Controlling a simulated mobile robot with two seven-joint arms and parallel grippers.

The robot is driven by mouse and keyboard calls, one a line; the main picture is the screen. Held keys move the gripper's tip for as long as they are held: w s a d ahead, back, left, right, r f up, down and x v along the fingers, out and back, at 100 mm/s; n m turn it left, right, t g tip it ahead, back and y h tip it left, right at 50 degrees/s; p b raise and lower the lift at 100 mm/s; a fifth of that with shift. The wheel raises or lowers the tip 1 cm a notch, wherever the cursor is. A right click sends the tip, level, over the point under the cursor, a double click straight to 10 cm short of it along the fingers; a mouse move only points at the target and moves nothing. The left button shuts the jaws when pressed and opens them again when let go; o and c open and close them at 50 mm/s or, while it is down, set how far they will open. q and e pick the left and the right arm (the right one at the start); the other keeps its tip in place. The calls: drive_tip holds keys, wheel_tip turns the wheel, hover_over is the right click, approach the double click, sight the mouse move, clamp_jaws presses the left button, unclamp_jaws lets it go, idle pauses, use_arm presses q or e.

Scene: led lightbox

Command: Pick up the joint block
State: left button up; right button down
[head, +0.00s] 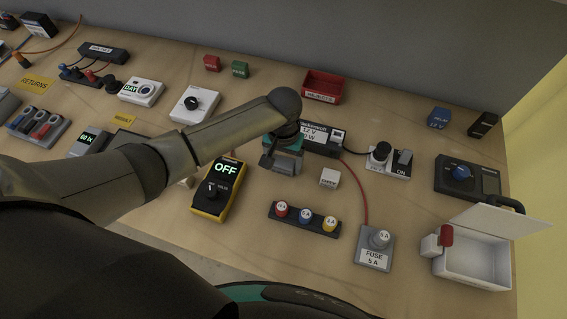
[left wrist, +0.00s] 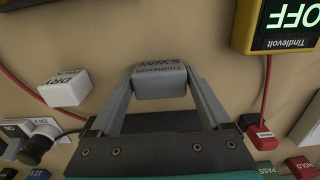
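The joint block, a small grey block with dark lettering, shows in the left wrist view (left wrist: 160,81) between my left gripper's fingertips. Both fingers of my left gripper (left wrist: 160,88) touch its sides. I cannot tell whether the block rests on the board or is just above it. In the head view my left gripper (head: 285,167) points down at the middle of the board, and the block is hidden by the hand. My right gripper is in neither view.
A yellow meter reading OFF (head: 218,188) stands left of the hand. A white box (head: 329,178) is to its right, a black supply unit (head: 325,139) behind it, and a fuse strip (head: 303,219) in front. A red bin (head: 323,86) stands farther back. An open white case (head: 472,262) is at right.

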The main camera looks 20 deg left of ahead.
use_arm(q)
drive_tip(key=c, duration=0.9)
drive_tip(key=shift+r, duration=0.15)
drive_tip(key=shift+c, duration=0.2)
wheel_tip(320, 180, up, 20)
drive_tip(key=p, duration=0.2)
drive_tip(key=shift+p, duration=0.4)
wheel_tip(320, 180, up, 5)
drive_tip(key=p, duration=0.6)
hover_over(283, 161)
drive_tip(key=shift+d, duration=0.1)
